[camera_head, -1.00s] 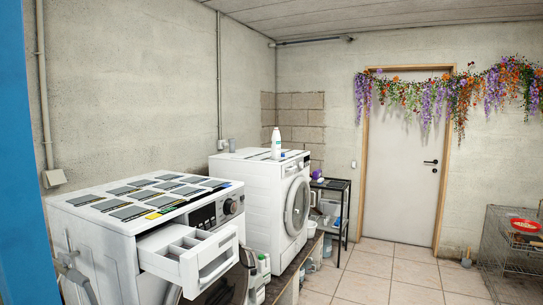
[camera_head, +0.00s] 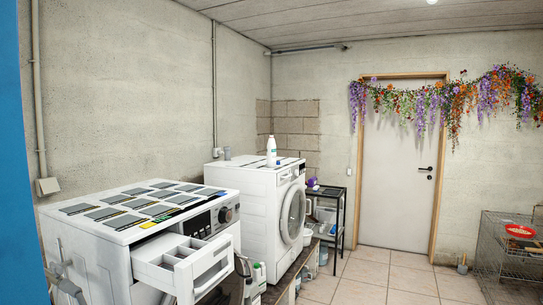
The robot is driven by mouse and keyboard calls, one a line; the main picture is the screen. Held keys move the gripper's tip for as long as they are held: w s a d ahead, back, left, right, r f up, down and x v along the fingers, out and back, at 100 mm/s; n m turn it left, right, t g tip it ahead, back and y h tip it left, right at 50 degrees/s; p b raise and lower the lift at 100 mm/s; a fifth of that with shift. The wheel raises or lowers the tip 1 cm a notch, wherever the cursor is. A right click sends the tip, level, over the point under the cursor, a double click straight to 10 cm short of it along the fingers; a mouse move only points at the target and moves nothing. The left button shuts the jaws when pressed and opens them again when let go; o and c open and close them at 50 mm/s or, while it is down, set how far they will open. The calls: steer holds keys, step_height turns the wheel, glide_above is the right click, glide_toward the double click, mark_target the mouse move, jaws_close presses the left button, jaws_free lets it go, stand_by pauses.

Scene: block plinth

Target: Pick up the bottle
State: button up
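A white bottle (camera_head: 271,151) stands upright on top of the farther white washing machine (camera_head: 262,208), near the middle of the picture. Another white container (camera_head: 259,277) stands low between the two machines, partly hidden by the open drawer; I cannot tell exactly what it is. My gripper is not in view.
The nearer washing machine (camera_head: 92,250) has its detergent drawer (camera_head: 185,262) pulled out and flat panels on top. A black shelf (camera_head: 331,220) stands beyond the machines. A wire cage (camera_head: 507,257) with a red bowl (camera_head: 520,231) is at right. The tiled floor (camera_head: 385,283) before the door is clear.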

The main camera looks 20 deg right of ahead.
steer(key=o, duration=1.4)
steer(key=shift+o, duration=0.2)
